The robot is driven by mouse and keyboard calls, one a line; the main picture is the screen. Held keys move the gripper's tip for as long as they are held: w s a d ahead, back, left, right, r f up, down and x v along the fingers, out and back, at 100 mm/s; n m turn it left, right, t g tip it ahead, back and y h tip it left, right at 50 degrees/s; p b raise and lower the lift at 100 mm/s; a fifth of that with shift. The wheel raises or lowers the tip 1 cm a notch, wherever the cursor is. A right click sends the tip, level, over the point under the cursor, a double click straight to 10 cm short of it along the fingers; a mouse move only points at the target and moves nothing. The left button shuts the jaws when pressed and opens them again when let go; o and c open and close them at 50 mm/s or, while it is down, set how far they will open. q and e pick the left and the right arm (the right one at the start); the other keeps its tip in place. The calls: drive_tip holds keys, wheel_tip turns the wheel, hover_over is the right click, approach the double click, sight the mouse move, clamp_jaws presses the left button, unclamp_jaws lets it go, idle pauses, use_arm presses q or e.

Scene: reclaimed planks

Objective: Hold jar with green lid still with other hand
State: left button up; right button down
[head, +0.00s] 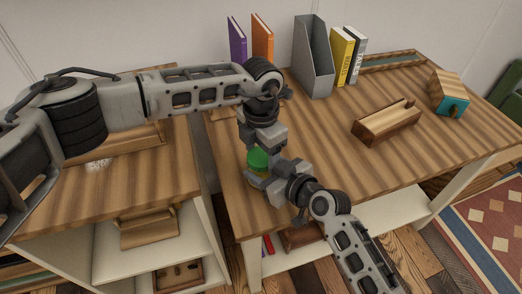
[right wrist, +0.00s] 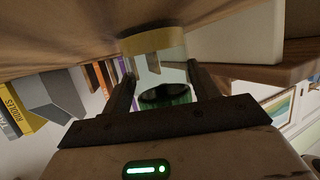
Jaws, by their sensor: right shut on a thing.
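The jar with the green lid (head: 258,159) stands near the left edge of the wooden table, partly covered by my grippers. My right gripper (head: 262,181) reaches in from the lower right and is shut on the jar's body. In the right wrist view, the jar (right wrist: 158,60) is clear with a yellowish band, and sits between the two dark fingers. Its green lid (right wrist: 166,95) shows nearer the palm, in an upside-down view. My left gripper (head: 262,142) points down just above the lid. Its fingertips are too unclear to tell their opening or contact.
The wooden table (head: 320,165) has free room right of the jar. A wooden tray (head: 388,122) and a small teal-and-wood house (head: 450,92) stand there. A grey file holder (head: 313,58) and several books (head: 342,56) stand at the back. A gap separates the left cabinet (head: 150,185).

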use_arm(q)
drive_tip(key=shift+o, duration=1)
drive_tip(key=shift+s+d, duration=0.1)
drive_tip(key=shift+r, duration=0.1)
wheel_tip(320, 180, up, 12)
drive_tip(key=shift+a, duration=0.2)
use_arm(e)
drive_tip(key=shift+c, duration=1.6)
unclamp_jaws()
use_arm(q)
drive_tip(key=shift+w, duration=0.2)
use_arm(e)
drive_tip(key=shift+s+d, duration=0.1)
drive_tip(key=v, duration=1.5)
drive_tip(key=shift+s+d+r, duration=0.2)
drive_tip(key=shift+s+d, duration=0.05)
